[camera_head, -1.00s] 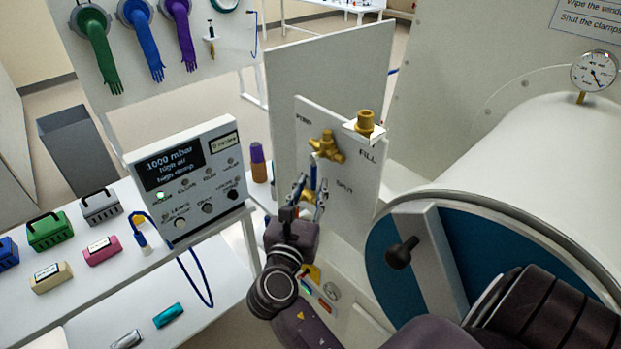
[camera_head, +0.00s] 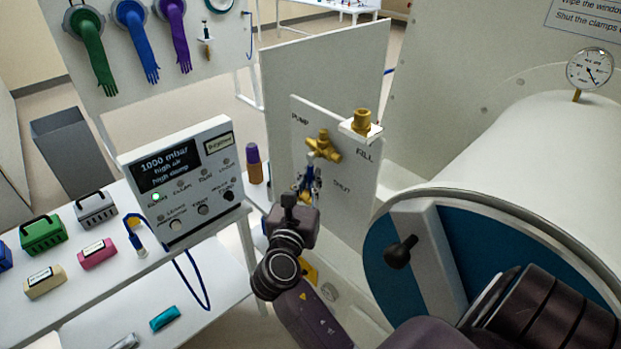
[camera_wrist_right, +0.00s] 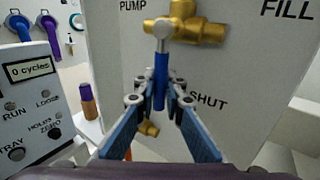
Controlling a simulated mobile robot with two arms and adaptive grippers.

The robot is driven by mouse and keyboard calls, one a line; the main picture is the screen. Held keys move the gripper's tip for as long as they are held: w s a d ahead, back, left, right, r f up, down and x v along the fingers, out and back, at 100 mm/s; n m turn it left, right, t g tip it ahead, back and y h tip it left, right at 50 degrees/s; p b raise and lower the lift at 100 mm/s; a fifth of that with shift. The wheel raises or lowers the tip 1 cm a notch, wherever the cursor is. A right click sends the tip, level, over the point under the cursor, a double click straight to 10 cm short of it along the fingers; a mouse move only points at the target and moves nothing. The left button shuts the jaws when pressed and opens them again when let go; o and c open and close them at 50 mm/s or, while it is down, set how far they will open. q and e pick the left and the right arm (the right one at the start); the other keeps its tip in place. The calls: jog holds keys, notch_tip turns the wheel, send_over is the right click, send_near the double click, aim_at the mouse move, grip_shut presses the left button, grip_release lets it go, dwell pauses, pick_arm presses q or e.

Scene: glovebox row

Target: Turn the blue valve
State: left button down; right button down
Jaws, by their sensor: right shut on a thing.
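The blue valve is a blue lever (camera_wrist_right: 160,78) on a brass valve body (camera_head: 323,146), mounted on a white panel (camera_wrist_right: 240,110) marked PUMP, FILL and SHUT. In the right wrist view the lever hangs almost straight down from its grey hub. The SHUT label is to the right of it. My right gripper (camera_head: 309,184) is shut on the lever's lower part, with a fingertip on each side (camera_wrist_right: 160,102). The fingers hide part of the lever's end. My left gripper is not in view.
A control box (camera_head: 186,180) reading 1000 mbar stands left of the panel. The round blue chamber door (camera_head: 430,255) with a black knob is close on the right. A purple-capped bottle (camera_head: 254,163) stands behind the box.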

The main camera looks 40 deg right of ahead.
jog(key=shift+w+f+b, duration=0.1)
jog(key=shift+f+b, duration=0.1)
jog(key=shift+b, duration=0.35)
jog(key=shift+w+a+r+m+t+h+b, duration=0.15)
jog(key=shift+w+m+h+b, duration=0.45)
jog(key=shift+m+b, duration=1.1)
jog(key=shift+w+d+r+m+t+h+b, duration=0.1)
jog(key=shift+w+r+m+h+b, duration=0.35)
jog(key=shift+b, duration=2.25)
jog(key=shift+w+a+r+m+t+h+b, duration=0.15)
jog(key=shift+w+m+h+b, duration=0.45)
jog(key=shift+m+h+b, duration=1.1)
jog(key=shift+n+y+b, duration=0.25)
jog(key=shift+y+b, duration=0.25)
jog(key=shift+y, duration=0.25)
jog(key=c, duration=2)
grip_release()
